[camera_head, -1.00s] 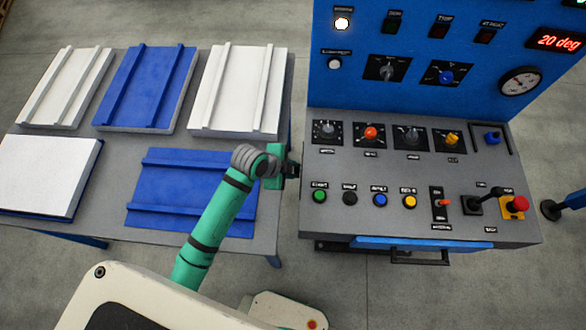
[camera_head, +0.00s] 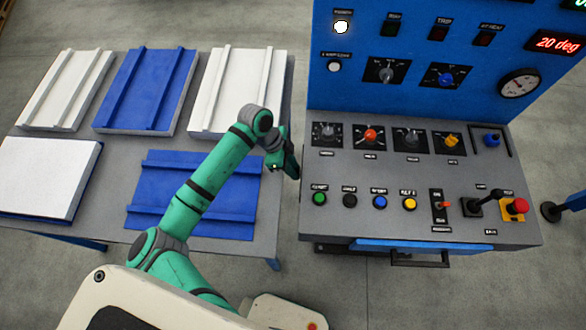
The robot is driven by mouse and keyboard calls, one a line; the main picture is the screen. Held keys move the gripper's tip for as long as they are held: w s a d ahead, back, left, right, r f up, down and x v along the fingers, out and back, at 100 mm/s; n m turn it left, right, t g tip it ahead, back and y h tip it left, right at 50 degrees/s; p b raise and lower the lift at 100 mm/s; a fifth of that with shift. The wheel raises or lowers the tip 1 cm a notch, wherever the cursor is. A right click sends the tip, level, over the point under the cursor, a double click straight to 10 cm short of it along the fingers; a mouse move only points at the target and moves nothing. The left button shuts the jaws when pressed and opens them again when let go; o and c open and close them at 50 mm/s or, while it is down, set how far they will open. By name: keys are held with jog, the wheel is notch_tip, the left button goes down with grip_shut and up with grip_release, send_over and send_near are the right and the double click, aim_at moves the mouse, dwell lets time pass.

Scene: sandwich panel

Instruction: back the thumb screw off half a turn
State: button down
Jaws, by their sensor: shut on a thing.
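My gripper (camera_head: 292,170) is at the left side of the grey control console (camera_head: 312,215), close against its edge. It is shut on the thumb screw at that side wall. The screw itself is hidden by the gripper and the console's edge, so its angle does not show. My green arm reaches up to it from the lower left, over the blue panel sheet.
The console top carries several knobs, push buttons, a lever (camera_head: 483,203) and a red emergency button (camera_head: 517,206). A table (camera_head: 112,215) to the left holds white panels and blue panels (camera_head: 160,215). The floor in front of the console drawer (camera_head: 415,245) is clear.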

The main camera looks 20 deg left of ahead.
jog(key=shift+g, duration=0.5)
jog(key=c, duration=1.6)
grip_release()
jog(key=shift+o, duration=0.2)
jog(key=v, duration=1.1)
jog(key=shift+a+f, duration=0.1)
